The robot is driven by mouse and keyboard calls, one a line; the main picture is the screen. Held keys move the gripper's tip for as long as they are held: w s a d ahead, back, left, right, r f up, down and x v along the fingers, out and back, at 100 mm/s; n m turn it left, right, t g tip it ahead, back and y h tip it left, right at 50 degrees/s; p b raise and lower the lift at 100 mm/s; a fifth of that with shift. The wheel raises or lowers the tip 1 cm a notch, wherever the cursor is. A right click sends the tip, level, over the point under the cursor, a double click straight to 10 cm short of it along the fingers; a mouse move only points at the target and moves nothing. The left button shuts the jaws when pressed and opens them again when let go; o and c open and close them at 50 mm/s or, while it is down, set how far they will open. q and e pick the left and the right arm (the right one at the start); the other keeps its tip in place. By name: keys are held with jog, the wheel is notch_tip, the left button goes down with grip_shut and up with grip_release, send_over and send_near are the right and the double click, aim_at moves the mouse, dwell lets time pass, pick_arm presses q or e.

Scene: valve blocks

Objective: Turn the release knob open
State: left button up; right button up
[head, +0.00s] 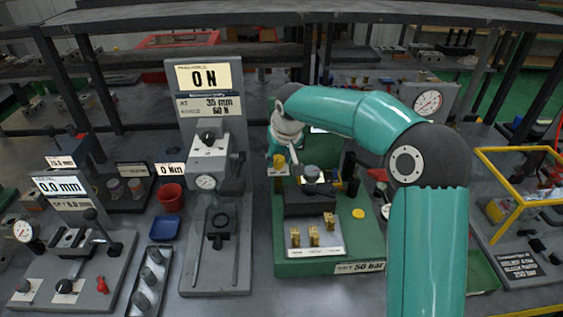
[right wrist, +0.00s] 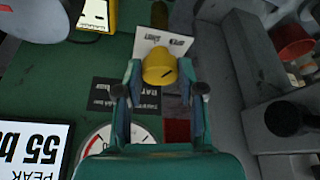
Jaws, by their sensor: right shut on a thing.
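My left gripper is not in view.
A display (right wrist: 32,148) reading "PEAK 55 b" and a dial gauge (right wrist: 103,142) are near the right gripper. A grey stand (head: 214,150) with an "ON" sign is left of the green stand. A yellow frame (head: 520,185) stands at the right.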

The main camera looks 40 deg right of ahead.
jog(key=shift+a+m+h+b, duration=0.1)
jog(key=shift+m+h+b, duration=0.4)
jog(key=shift+m, duration=0.8)
jog(key=shift+g, duration=0.3)
jog(key=o, duration=1.1)
jog(key=shift+o, duration=0.2)
jog(key=shift+s+r, duration=0.1)
jog(key=shift+r, duration=0.35)
jog(key=v, duration=1.1)
jog(key=shift+s, duration=0.1)
